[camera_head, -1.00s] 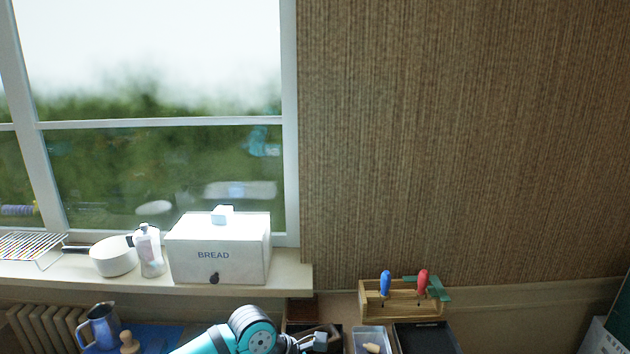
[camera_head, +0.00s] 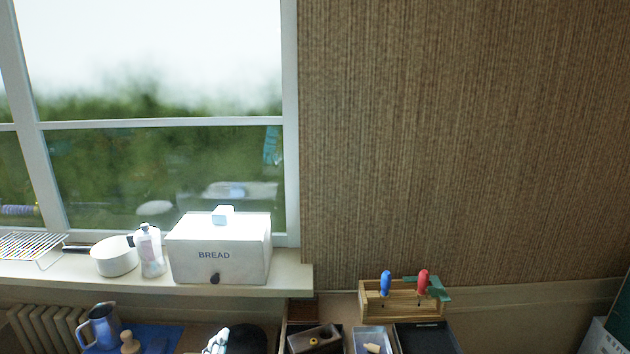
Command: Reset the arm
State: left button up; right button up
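Neither of my grippers shows in the head view now. A teal shape (camera_head: 271,146) shows in the window glass and looks like a reflection of an arm. At the bottom edge, a white and grey thing (camera_head: 217,341) lies beside a dark rounded thing (camera_head: 247,339); both are cut off by the frame, and I cannot tell what they are.
A bread box (camera_head: 218,250), moka pot (camera_head: 149,251) and white saucepan (camera_head: 114,257) stand on the windowsill (camera_head: 292,275).

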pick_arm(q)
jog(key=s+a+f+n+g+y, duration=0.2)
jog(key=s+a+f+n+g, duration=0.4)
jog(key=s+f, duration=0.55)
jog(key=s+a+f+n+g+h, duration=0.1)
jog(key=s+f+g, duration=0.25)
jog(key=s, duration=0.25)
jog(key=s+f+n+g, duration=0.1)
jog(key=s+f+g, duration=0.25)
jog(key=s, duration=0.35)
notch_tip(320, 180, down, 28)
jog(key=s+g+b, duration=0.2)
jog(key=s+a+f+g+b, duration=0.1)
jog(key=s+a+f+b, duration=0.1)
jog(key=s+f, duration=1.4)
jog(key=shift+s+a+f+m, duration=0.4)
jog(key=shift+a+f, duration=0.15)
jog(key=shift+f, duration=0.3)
